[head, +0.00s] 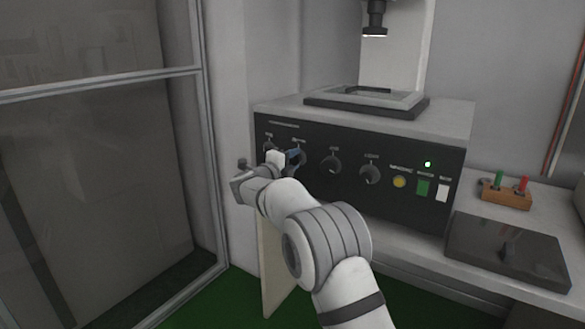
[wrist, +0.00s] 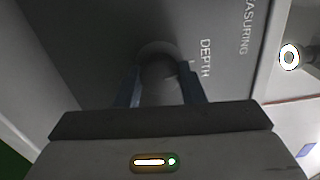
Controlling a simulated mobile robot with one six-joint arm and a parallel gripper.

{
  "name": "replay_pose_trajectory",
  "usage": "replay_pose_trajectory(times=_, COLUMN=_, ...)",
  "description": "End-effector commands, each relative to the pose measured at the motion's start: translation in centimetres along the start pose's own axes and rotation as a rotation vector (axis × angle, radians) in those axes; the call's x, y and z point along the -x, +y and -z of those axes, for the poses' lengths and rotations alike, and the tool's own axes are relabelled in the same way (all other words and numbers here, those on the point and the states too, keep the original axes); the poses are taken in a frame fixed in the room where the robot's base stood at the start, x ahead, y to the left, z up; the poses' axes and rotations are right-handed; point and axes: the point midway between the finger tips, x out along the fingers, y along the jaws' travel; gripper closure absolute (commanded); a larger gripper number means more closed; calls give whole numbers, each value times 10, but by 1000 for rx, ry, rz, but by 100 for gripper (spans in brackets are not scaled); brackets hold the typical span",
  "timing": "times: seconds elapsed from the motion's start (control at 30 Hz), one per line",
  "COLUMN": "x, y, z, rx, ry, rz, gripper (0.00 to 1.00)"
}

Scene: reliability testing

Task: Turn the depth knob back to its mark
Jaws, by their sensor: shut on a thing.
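The depth knob (wrist: 160,66) is a dark round knob on the black panel, beside the printed word DEPTH in the wrist view. My gripper (wrist: 160,88) is shut on it, with one blue finger on each side. In the head view my gripper (head: 286,157) reaches the left part of the panel (head: 318,188) of the bench machine, and its body partly covers the knobs there. The knob's pointer and its mark are too dark and covered to make out.
Two more knobs, one in the middle (head: 331,164) and one further right (head: 370,174), sit on the panel. A glazed frame (head: 205,130) stands close on the left. A dark plate (head: 508,250) lies on the bench.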

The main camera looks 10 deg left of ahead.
Motion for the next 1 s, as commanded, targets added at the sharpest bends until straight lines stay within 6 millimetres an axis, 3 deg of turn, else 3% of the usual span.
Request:
replay_pose_trajectory(times=0.3, x=0, y=3, z=1, rx=-100, ry=3, rz=-3, gripper=87)
replay_pose_trajectory(times=0.8, x=0, y=3, z=1, rx=-113, ry=4, rz=-4, gripper=87)
replay_pose_trajectory(times=0.83, x=0, y=3, z=1, rx=-113, ry=4, rz=-4, gripper=62)
replay_pose_trajectory(times=1.0, x=0, y=2, z=1, rx=-113, ry=2, rz=-3, gripper=48)
